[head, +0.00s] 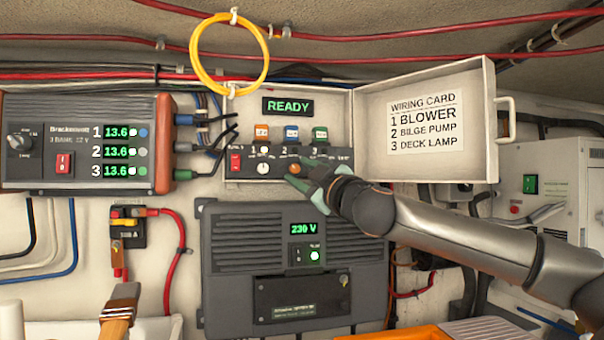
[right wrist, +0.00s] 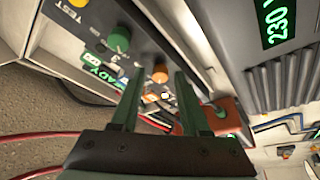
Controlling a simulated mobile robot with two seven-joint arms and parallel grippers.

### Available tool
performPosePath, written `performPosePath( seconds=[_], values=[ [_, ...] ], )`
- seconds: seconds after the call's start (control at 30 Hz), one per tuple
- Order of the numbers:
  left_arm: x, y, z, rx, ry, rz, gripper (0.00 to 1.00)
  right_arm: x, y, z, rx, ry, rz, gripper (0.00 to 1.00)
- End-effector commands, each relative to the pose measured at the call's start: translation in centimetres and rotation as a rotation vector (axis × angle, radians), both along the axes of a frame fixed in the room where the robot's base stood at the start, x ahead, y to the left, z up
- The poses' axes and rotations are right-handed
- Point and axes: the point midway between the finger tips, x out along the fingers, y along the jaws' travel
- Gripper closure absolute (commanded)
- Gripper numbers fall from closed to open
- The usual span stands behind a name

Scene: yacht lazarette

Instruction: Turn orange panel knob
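The orange knob (head: 295,169) is on the dark control panel (head: 262,170) inside an open wall box, below the green READY display (head: 288,106). My right gripper (head: 307,178) reaches in from the right, and its green fingers partly cover the panel around the knob. In the right wrist view the fingers (right wrist: 159,88) stand apart, and the orange knob (right wrist: 160,73) shows between and just beyond their tips. I cannot tell whether they touch it. A green knob (right wrist: 119,40) is on the panel to the left in that view. My left gripper is not in view.
The box's open door (head: 482,120) carries a wiring card (head: 424,122) on the right. A grey 230 V unit (head: 290,265) is mounted below. A charger (head: 85,142) is at left. A yellow cable loop (head: 197,55) hangs above. A brush (head: 120,308) is at lower left.

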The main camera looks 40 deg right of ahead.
Motion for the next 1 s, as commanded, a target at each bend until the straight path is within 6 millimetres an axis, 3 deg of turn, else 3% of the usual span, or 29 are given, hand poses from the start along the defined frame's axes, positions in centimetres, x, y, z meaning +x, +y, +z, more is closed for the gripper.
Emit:
performPosePath(
  seconds=[0.1,0.47,1.0],
  values=[
    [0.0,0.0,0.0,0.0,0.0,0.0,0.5,0.0,0.0,0.0,0.001,0.0,0.0,0.44],
    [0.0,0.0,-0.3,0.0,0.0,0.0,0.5,-0.5,0.1,-0.2,0.003,-0.002,0.001,0.44],
    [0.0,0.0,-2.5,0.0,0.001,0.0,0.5,-6.4,1.4,-1.8,0.002,-0.006,0.001,0.44]
  ],
)
